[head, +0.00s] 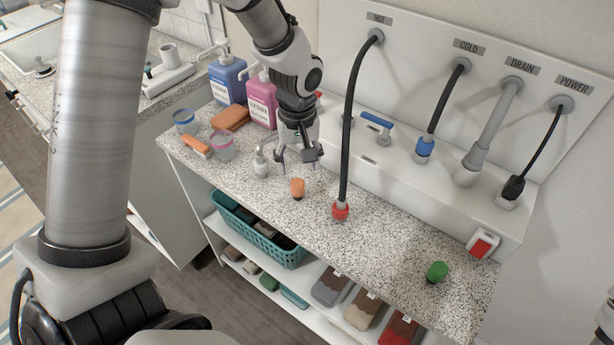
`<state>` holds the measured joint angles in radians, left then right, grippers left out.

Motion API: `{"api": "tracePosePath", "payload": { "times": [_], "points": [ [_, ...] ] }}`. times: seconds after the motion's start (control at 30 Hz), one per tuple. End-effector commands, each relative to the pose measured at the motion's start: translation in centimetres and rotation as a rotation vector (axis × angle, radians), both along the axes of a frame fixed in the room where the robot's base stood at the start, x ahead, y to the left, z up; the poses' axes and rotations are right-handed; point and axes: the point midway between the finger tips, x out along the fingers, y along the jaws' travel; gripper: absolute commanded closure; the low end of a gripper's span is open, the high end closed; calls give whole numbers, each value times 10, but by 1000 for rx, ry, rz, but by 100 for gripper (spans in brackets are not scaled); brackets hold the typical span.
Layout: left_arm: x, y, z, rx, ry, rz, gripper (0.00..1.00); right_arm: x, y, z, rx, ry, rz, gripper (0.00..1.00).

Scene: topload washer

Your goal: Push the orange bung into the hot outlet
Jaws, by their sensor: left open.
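The orange bung (298,187) stands on the speckled counter (390,235). My left gripper (295,160) points down just above and behind the bung, fingers apart and empty; it does not touch the bung. The black hose (350,110) under the HOT label (379,19) hangs from the wall panel, and its red end (341,210) rests at the counter, right of the bung. A small red piece (319,94) shows beside my left wrist, partly hidden. I cannot tell whether the hot outlet is there.
A green bung (437,271) stands at the counter's right. The blue-collared cold hose (425,146) joins the ledge. The counter's middle right is clear.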

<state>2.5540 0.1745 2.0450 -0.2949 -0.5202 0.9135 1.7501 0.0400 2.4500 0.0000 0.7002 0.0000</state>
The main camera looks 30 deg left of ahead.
Motion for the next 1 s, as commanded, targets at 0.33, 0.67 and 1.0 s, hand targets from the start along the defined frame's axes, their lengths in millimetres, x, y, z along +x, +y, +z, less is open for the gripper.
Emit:
{"api": "tracePosePath", "payload": {
  "times": [0.33, 0.67, 1.0],
  "points": [
    [-5, -2, -55, -1, 4, -1, 39, 0, 0, 8, 0, 0, 0, 58],
    [-5, -2, -61, -1, 1, -1, 63, 0, 0, 8, 0, 0, 0, 58],
    [-4, -2, -61, -1, 1, -1, 93, 0, 0, 8, 0, 0, 0, 58]
  ]
}}
